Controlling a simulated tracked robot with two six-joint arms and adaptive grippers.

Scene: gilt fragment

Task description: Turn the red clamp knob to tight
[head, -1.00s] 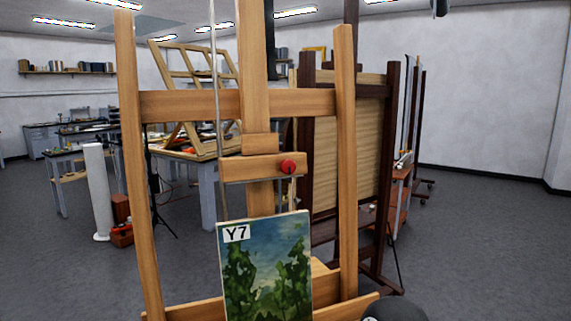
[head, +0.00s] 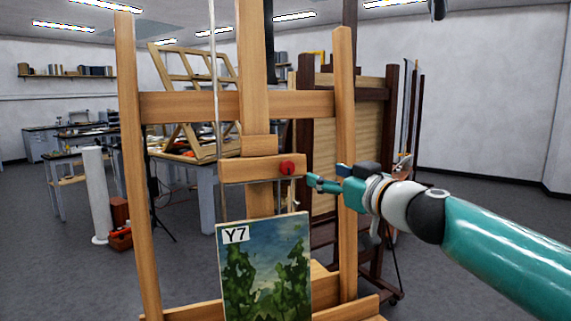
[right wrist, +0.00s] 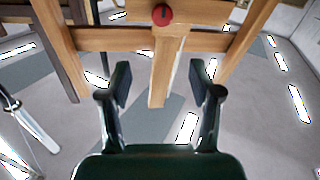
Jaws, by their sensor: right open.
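The red clamp knob (head: 287,168) sits on the right part of the easel's wooden clamp block (head: 245,168), above the painting marked Y7 (head: 265,275). My right gripper (head: 313,181) is just right of the knob and slightly below it in the head view. In the right wrist view the knob (right wrist: 162,15) is at the top middle, beyond the fingertips. The right gripper's two fingers (right wrist: 160,78) are apart with nothing between them, and they do not touch the knob. My left gripper is in neither view.
The easel's right upright (head: 345,130) stands close to my right wrist. A dark wooden easel (head: 390,130) with a panel is behind it. A table with a wooden frame (head: 175,155) stands at the back left. Open floor (head: 480,210) lies at the right.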

